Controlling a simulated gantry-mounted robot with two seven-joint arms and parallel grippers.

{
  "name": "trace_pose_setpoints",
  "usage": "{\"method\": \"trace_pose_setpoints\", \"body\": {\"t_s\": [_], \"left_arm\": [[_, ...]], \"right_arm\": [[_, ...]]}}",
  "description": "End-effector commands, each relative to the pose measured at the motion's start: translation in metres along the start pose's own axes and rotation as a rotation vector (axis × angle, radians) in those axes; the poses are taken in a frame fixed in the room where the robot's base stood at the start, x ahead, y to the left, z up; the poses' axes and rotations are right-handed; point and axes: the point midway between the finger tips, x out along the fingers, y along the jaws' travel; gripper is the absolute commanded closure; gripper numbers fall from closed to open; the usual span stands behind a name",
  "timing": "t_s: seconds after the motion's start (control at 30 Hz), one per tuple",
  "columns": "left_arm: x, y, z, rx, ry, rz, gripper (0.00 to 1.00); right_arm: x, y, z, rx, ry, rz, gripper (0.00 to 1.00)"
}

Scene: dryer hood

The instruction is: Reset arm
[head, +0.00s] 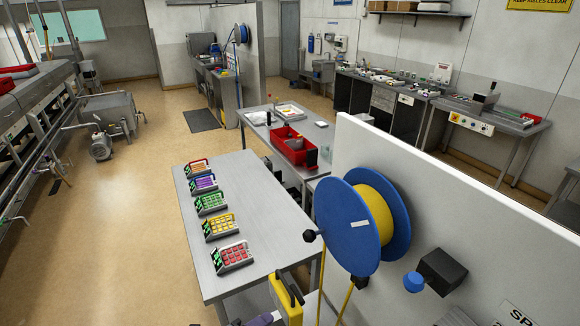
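Only a small dark, purplish part of my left gripper (262,319) shows at the bottom edge of the head view, just left of a yellow case-like object (286,297). Its fingers are cut off by the frame, so I cannot tell whether it is open or shut, or whether it touches the yellow object. My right gripper is not clearly in view. A dark shape (456,318) at the bottom right edge is too cut off to identify.
A grey table (240,200) holds a row of several coloured keypad-like units along its left side. Its right side is bare. A blue reel (350,228) with yellow cable hangs on a white partition (450,210). A red bin (293,147) stands on a farther table.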

Motion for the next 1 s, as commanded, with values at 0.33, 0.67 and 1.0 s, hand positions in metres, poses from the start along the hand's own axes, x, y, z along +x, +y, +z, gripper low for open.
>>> {"method": "trace_pose_setpoints", "body": {"t_s": [0.33,0.67,1.0], "left_arm": [[-0.058,0.041,-0.072,-0.565,-0.091,0.094,0.78],[-0.182,0.11,-0.046,-1.384,-0.654,0.33,0.78],[-0.24,0.132,-0.043,-1.773,-1.011,0.416,0.78]], "right_arm": [[-0.049,0.003,-0.016,-0.005,0.001,0.004,1.0],[-0.074,0.004,-0.024,-0.009,0.001,0.007,1.0],[-0.072,0.004,-0.023,-0.007,0.0,0.006,1.0]]}}
